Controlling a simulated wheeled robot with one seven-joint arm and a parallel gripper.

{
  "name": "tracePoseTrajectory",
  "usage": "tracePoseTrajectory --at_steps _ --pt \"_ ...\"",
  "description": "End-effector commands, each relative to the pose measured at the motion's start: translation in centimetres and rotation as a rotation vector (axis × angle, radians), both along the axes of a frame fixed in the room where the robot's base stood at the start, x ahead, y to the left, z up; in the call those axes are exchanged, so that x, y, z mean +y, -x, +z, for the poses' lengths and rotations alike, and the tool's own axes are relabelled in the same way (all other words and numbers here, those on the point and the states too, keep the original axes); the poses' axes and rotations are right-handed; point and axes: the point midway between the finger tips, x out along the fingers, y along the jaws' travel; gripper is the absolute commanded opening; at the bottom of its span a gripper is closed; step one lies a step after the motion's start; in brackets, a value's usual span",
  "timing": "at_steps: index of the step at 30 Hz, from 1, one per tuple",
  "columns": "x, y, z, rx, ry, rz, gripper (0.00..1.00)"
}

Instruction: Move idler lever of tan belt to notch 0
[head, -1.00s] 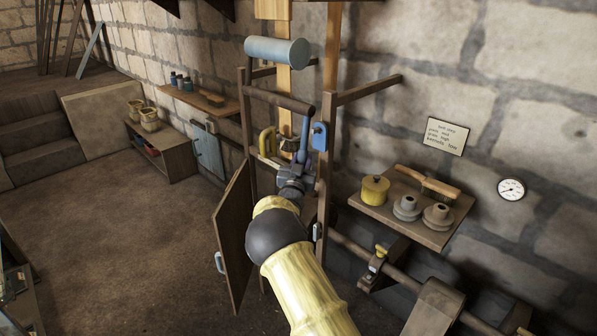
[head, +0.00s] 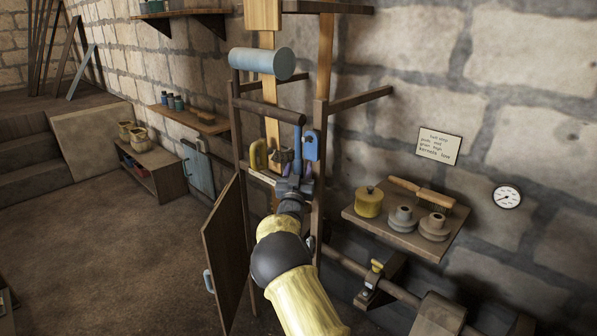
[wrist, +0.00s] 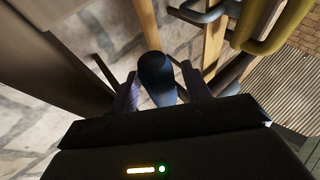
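The tan belt (head: 271,100) runs vertically in the wooden frame, passing the blue-grey roller (head: 262,61). A blue lever (head: 299,141) stands upright beside the belt, next to a blue bracket (head: 311,146). My gripper (head: 297,171) is at the lower end of this lever. In the wrist view, the dark blue rounded end of the lever (wrist: 157,76) lies between the two fingers of my gripper (wrist: 161,80). The fingers stand apart on either side of it, with narrow gaps seeming to show. The notches cannot be made out, and my gripper body hides the lever's lower part.
Frame posts (head: 322,130) flank the lever. An open wooden door (head: 226,250) stands below left. A shelf (head: 405,238) with pulleys is at right.

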Motion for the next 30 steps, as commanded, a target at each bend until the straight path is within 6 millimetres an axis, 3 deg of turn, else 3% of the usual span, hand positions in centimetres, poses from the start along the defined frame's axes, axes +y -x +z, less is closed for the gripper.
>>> tracePoseTrajectory --at_steps 13,30 --pt "0.0 0.2 0.1 0.016 -0.015 -0.002 0.50" --pt "2.2 2.2 0.7 0.140 -0.138 0.000 0.50"
